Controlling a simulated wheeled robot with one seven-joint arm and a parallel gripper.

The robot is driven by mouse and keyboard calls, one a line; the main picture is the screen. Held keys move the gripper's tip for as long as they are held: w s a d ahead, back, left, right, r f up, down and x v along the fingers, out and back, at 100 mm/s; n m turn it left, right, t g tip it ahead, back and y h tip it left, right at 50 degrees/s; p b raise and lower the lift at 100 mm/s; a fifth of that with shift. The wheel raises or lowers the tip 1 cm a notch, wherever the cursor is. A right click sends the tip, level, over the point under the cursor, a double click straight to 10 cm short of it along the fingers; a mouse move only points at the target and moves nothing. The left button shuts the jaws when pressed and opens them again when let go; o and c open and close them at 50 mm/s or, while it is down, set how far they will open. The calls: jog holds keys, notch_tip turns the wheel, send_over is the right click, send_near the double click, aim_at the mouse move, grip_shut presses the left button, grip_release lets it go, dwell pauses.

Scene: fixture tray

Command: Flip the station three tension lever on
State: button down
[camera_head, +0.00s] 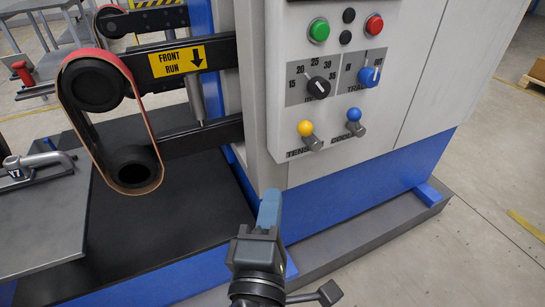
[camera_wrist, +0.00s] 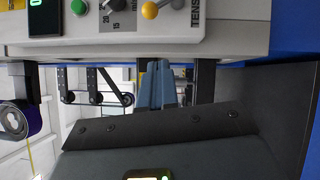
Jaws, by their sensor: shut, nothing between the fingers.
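The tension lever has a yellow ball knob (camera_head: 305,128) on a short silver stem, above a partly cut-off "TENS" label on the grey panel. Its ball tilts up and left from its base in the head view. It also shows at the top edge of the wrist view (camera_wrist: 149,10). My gripper (camera_head: 268,208) is below the lever and apart from it, with its blue fingers together and empty. The fingers show in the middle of the wrist view (camera_wrist: 157,88). No station number is readable on the panel.
A blue-knobbed lever (camera_head: 353,114) sits right of the yellow one. Above are two rotary dials (camera_head: 318,87), a green button (camera_head: 319,30) and a red button (camera_head: 374,24). A belt on rollers (camera_head: 72,118) stands left. A metal table with a clamp (camera_head: 40,165) is far left.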

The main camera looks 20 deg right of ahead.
aim_at(308, 134)
jog(key=shift+a+r, duration=0.35)
jog(key=shift+a, duration=0.05)
jog(key=shift+w, duration=0.15)
jog(key=w+d+r+p, duration=0.1)
jog(key=w+d+r, duration=0.1)
jog(key=w+d, duration=0.7)
jog(key=shift+d, duration=0.2)
dwell(0.4)
